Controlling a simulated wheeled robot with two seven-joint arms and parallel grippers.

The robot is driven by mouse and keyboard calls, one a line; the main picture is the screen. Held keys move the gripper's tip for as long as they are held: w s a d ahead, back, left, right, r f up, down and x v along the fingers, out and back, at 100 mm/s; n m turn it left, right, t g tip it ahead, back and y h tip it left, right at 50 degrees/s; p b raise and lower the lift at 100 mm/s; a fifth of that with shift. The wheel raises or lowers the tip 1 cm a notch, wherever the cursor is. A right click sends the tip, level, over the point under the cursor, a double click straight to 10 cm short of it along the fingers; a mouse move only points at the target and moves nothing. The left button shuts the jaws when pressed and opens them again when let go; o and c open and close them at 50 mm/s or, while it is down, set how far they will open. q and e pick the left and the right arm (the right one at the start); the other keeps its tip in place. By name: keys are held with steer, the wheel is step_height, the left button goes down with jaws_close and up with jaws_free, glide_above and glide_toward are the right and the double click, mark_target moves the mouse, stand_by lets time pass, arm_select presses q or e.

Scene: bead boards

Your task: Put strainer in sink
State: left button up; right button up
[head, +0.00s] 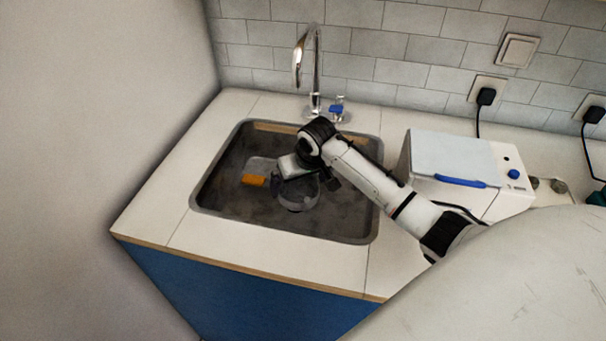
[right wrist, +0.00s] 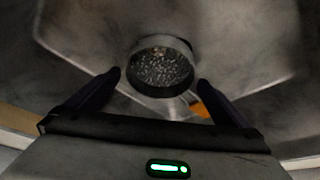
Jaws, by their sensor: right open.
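The sink (head: 225,200) is a dark grey rectangular basin set in the white countertop. My right gripper (head: 298,178) is over the basin, pointing down. In the right wrist view its two dark fingers (right wrist: 160,80) are spread apart with nothing gripped. The strainer (right wrist: 162,68), a small round dark cup with a speckled, mesh-like inside, shows just beyond and between the fingertips, apart from both, with grey sink surface around it. In the head view a round shape (head: 297,197) shows below the gripper, partly hidden by it. My left gripper is not in view.
An orange-ended item (head: 253,180) lies in the basin left of the gripper. A chrome faucet (head: 314,75) stands behind the sink. A white appliance with a blue handle (head: 455,165) is at the right. The counter left of the sink is clear.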

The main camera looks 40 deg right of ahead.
steer(key=v, duration=1.2)
steer(key=shift+r, duration=0.25)
